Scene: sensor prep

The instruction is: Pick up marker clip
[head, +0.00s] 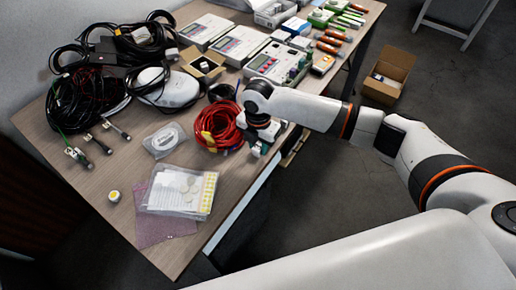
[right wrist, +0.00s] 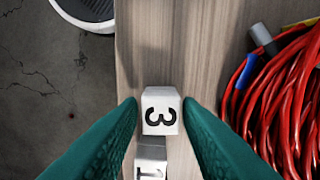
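The marker clip is a small white block with a black "3" on its top face (right wrist: 160,110), joined to a pale clip part below it in the right wrist view. It sits near the table's front edge, and in the head view a small white piece of it (head: 256,150) shows under my right gripper. My right gripper (right wrist: 160,103) has its two green fingers on either side of the block, with thin gaps between, so it looks open around the clip. In the head view the right gripper (head: 264,138) is low over the table edge. My left gripper is not in view.
A red cable coil (head: 222,128) lies close beside the right gripper, and it also shows in the right wrist view (right wrist: 290,95). Meters, boxes and black cables crowd the back of the table. A clear bag with papers (head: 178,190) lies nearer. Floor lies beyond the edge.

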